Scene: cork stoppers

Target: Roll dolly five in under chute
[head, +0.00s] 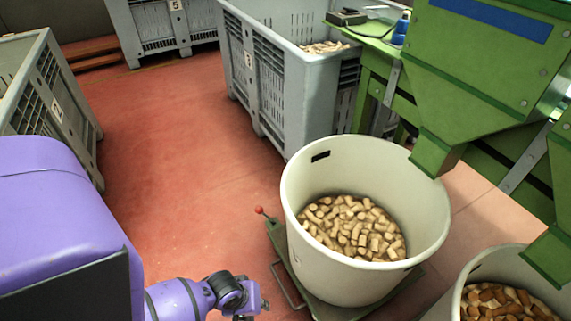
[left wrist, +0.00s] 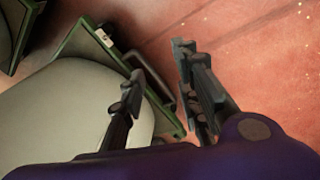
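A green dolly (head: 277,243) carries a large white tub (head: 315,225) partly filled with corks (head: 355,230). A red-knobbed lever (head: 259,210) and a grey loop handle (head: 287,285) stick out on its left side. In the left wrist view the dolly's green edge (left wrist: 75,38) shows a small pale label (left wrist: 103,36), too small to read. A green chute (head: 437,150) hangs by the tub's back right rim. My left gripper (head: 250,297) is beside the loop handle. In its wrist view the fingers (left wrist: 155,75) are apart, with the handle seen beyond the gap. My right gripper is out of view.
Another cork-filled tub (head: 455,300) stands at lower right, below a second chute (head: 553,250). Grey crates marked 3 (head: 300,100), 2 (head: 25,95) and 5 (head: 165,45) stand around. The red floor (head: 180,150) between them is clear.

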